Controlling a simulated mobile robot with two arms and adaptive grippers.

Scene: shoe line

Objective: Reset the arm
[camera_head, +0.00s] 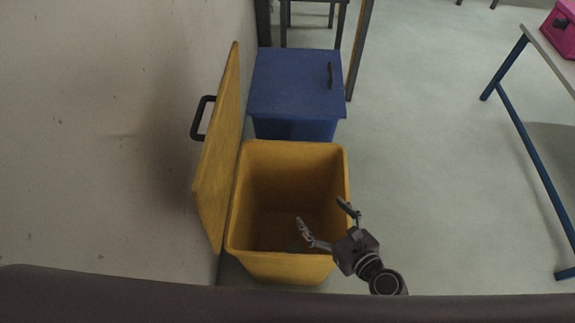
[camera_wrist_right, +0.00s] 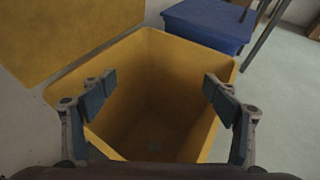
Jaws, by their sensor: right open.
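My right gripper (camera_head: 324,216) is open and empty over the near right part of the open yellow bin (camera_head: 233,215). In the right wrist view the two fingers of my right gripper (camera_wrist_right: 156,92) stand wide apart, with the inside of the yellow bin (camera_wrist_right: 165,45) between and beyond them. My left gripper is not in view.
The bin's yellow lid (camera_head: 219,150) stands open against the wall at left. A closed blue bin (camera_head: 297,85) stands behind. A blue-legged table (camera_head: 530,130) with a pink box (camera_head: 560,30) is at right. The floor between is clear.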

